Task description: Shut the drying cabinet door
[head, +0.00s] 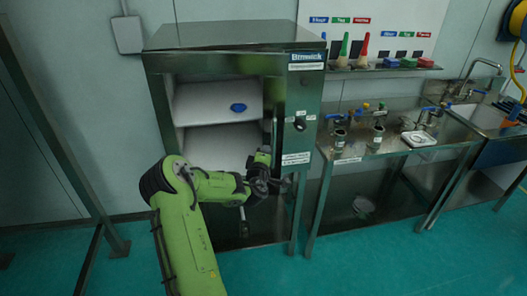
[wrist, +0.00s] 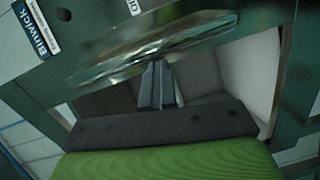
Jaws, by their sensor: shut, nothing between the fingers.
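The steel drying cabinet (head: 225,34) stands at the middle left in the head view. Its front shows an uncovered opening with pale shelves, so the door is open. The door (head: 268,90) seems to stand nearly edge-on at the right of the opening; its exact angle is hard to tell. My gripper (head: 276,186) is in front of the lower right of the opening. In the wrist view its fingers (wrist: 160,68) are together and empty, with tips close to a long shiny metal piece (wrist: 150,47), perhaps the door's edge or handle. Contact cannot be told.
A blue item (head: 238,107) lies on the upper shelf. A steel bench (head: 350,150) with small vessels stands to the right. A metal frame (head: 70,160) stands at the left. The green floor in front is clear.

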